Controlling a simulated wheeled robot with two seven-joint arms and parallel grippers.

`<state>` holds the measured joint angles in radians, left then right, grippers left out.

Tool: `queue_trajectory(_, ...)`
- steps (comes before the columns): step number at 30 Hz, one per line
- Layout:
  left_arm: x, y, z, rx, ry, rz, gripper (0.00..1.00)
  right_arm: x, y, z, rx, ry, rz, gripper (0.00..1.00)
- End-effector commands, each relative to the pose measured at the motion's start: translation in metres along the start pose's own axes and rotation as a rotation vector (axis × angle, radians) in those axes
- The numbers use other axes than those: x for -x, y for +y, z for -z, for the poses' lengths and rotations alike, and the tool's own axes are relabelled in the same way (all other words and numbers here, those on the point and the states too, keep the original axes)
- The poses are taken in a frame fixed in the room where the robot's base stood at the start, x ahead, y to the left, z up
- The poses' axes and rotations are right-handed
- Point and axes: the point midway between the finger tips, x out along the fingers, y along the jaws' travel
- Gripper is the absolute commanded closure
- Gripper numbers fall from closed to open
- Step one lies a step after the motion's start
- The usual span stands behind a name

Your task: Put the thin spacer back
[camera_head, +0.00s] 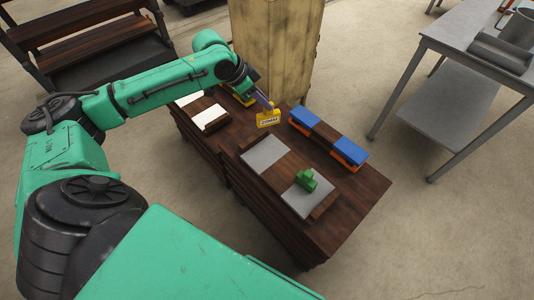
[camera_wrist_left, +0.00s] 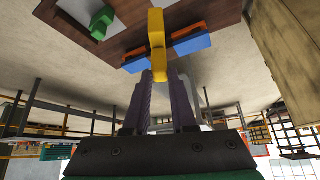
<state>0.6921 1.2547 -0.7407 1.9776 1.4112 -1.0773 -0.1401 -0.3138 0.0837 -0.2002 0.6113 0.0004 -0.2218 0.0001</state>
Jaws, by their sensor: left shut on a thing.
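A yellow piece (camera_head: 267,119) with dark lettering on its face hangs from my left gripper (camera_head: 265,104) above the dark wooden table. The lettering is too small to read. In the left wrist view the yellow piece (camera_wrist_left: 157,30) sits between the tips of the two purple-grey fingers, and the gripper (camera_wrist_left: 162,78) is shut on it. Another yellow thing (camera_head: 240,98) lies on the table behind the gripper, partly hidden by my left wrist. I cannot tell which piece is the thin spacer. My right gripper is out of view.
A tall wooden cabinet (camera_head: 275,45) stands behind. A grey metal table (camera_head: 470,55) is at right.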

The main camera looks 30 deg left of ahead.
Motion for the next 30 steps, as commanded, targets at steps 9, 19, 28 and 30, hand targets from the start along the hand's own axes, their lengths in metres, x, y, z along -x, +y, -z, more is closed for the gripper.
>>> queue_trajectory(9,-0.089,0.003,-0.057,0.004,-0.005,-0.006,1.0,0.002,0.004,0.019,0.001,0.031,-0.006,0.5)
queue_trajectory(19,-0.145,0.003,-0.093,0.005,-0.002,-0.004,1.0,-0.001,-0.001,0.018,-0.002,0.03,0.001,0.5)
queue_trajectory(28,-0.158,0.002,-0.102,0.002,-0.001,-0.002,1.0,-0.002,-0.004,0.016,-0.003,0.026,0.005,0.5)
queue_trajectory(30,-0.158,0.002,-0.102,0.002,-0.002,-0.003,0.49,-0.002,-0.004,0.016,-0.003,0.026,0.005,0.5)
